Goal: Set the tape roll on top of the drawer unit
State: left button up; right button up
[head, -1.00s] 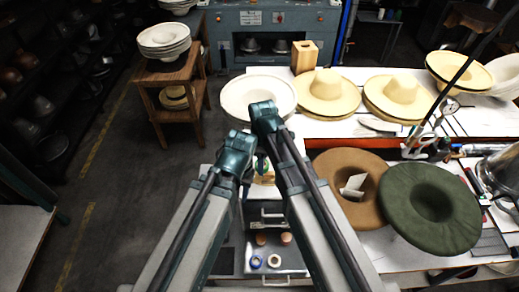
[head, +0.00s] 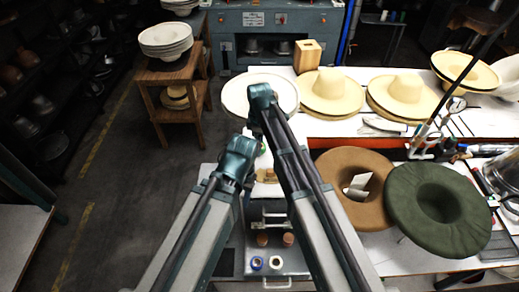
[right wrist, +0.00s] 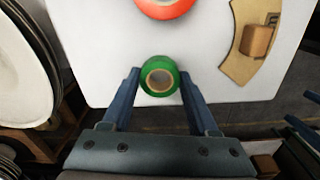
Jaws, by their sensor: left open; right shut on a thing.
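The green tape roll (right wrist: 160,77) is between the fingertips of my right gripper (right wrist: 158,80) in the right wrist view, gripped across its sides. It appears over the near edge of the white top of the drawer unit (right wrist: 105,65); I cannot tell whether it touches the top. In the head view, the drawer unit (head: 270,190) is partly hidden behind my arms, and its lower drawer stands open. My right gripper is mostly hidden behind its own arm there. My left gripper (head: 246,190) is open and lower, beside the unit's left side, largely hidden by its wrist.
An orange-red roll (right wrist: 164,5) and a wooden block (right wrist: 257,41) on a tan curved piece lie on the white top. Several small rolls sit in the open drawer (head: 285,274). A brown hat (head: 345,210) and green hat (head: 437,210) lie to the right.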

pick_arm(q)
jog(key=shift+f, duration=0.15)
pick_arm(e)
jog(key=shift+f, duration=0.15)
jog(key=shift+f, duration=0.25)
jog(key=o, duration=1.3)
jog(key=shift+r, duration=0.1)
pick_arm(q)
jog(key=shift+f, duration=0.15)
pick_arm(e)
jog(key=shift+r, duration=0.1)
pick_arm(q)
notch_tip(320, 180, up, 12)
jog(key=p, duration=1.2)
pick_arm(e)
notch_tip(320, 180, up, 12)
jog(key=shift+s+r, duration=0.1)
pick_arm(q)
jog(key=shift+s, duration=0.15)
pick_arm(e)
jog(key=shift+s+f, duration=0.15)
jog(key=shift+f, duration=0.05)
